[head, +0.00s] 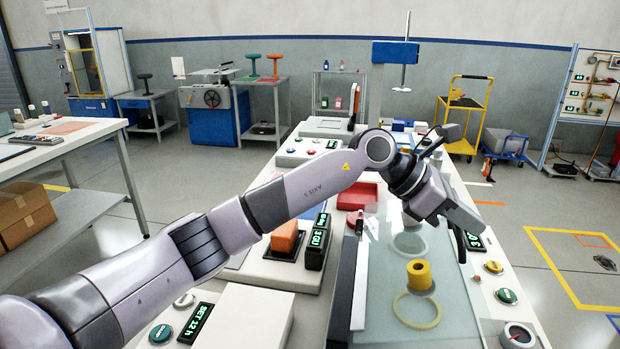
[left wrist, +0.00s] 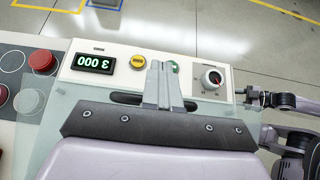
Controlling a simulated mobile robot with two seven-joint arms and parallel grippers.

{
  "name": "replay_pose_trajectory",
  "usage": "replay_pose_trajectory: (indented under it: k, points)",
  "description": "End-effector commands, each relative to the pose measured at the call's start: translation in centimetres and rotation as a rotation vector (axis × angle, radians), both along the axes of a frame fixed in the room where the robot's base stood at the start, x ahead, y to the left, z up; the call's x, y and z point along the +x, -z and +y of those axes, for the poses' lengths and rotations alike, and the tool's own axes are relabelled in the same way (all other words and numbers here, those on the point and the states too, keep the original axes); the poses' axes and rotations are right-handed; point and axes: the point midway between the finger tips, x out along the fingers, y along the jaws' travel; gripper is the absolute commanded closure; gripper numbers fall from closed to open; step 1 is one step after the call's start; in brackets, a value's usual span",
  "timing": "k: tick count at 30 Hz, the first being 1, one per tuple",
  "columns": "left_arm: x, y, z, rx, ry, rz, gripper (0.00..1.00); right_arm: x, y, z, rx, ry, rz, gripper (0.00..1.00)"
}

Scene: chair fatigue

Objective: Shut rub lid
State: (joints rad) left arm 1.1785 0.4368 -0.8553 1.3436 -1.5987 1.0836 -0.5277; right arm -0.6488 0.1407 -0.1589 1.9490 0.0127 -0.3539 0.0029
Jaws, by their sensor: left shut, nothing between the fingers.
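The clear greenish lid pane (head: 382,285) of the rub tester lies along the right side of the bench. A yellow roll (head: 418,274) and a pale ring (head: 416,310) show through it. My left gripper (head: 461,238) is over the pane's right edge, beside the control strip. In the left wrist view its two grey fingers (left wrist: 159,68) are shut and empty. A dark bar like a handle (left wrist: 125,98) runs behind them by the pane edge; whether they touch it is unclear. How far the lid is open cannot be told. A small dark end of my right arm (left wrist: 255,96) shows there.
The control strip has a display (left wrist: 95,63), a yellow button (left wrist: 137,62) and a dial (left wrist: 212,78). A red tray (head: 358,196) and an orange block (head: 286,236) stand left of the pane. Clear floor (head: 540,215) lies to the right.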

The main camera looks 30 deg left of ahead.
Motion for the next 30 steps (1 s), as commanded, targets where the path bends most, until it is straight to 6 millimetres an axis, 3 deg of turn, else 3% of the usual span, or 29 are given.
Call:
replay_pose_trajectory:
  k: [1, 9, 30]
  points:
    - [0.0, 1.1, 0.1, 0.009, -0.001, 0.01, 1.0, 0.0, 0.5, 0.0, 0.0, 0.0, 0.0, 0.57]
    - [0.3, 2.5, -0.5, 0.005, 0.0, 0.004, 1.0, 0.0, 1.3, 0.0, 0.001, 0.0, 0.001, 0.57]
    - [0.3, 2.5, -0.7, 0.002, -0.001, 0.002, 1.0, 0.1, 1.1, 0.2, 0.004, -0.001, 0.0, 0.57]
